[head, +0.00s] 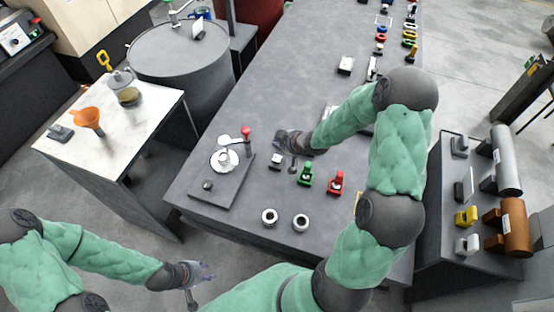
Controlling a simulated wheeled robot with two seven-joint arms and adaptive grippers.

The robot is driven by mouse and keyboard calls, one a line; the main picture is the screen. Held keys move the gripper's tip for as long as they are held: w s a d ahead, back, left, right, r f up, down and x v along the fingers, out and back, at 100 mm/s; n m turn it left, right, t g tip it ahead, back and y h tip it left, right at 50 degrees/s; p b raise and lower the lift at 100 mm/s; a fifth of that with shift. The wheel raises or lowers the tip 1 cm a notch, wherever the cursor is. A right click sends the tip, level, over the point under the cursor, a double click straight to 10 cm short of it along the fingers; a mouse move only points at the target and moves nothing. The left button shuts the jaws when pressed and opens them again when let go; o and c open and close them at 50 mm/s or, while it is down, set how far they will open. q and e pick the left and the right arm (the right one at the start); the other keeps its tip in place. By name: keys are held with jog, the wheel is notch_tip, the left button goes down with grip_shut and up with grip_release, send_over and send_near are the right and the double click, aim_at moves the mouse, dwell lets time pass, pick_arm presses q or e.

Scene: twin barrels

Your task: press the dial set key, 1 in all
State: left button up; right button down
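A dark plate (232,190) on the grey table carries a round white dial-like disc (224,161), a red-knobbed lever (246,133) and a small dark knob (207,185). A small dark block with a white top (276,160) stands right of the plate. I cannot tell which part is the dial set key. My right gripper (287,152) is over the table, just above and right of this block in the picture; contact and finger opening are unclear. My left gripper (200,284) is open and empty, low in front of the table, away from these things.
Green (305,173) and red (337,182) clamp-like pieces and two pale rings (269,217) (301,223) stand near my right arm. A white-topped table (120,150) with an orange funnel (90,120) and a big grey barrel (185,60) are left. Colored parts line the far table edge.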

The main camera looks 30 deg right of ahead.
aim_at(278, 160)
notch_tip(278, 160, down, 6)
jog(key=b, duration=0.5)
jog(key=shift+f, duration=0.2)
jog(key=shift+f+b, duration=0.5)
jog(key=shift+f, duration=0.1)
dwell(0.6)
jog(key=shift+f, duration=0.3)
jog(key=shift+f+b, duration=0.55)
jog(key=shift+b, duration=0.15)
dwell(0.6)
dwell(0.4)
jog(key=shift+r+p, duration=0.95)
jog(key=shift+r, duration=0.05)
jog(key=shift+r+p, duration=2.25)
jog(key=shift+r, duration=0.25)
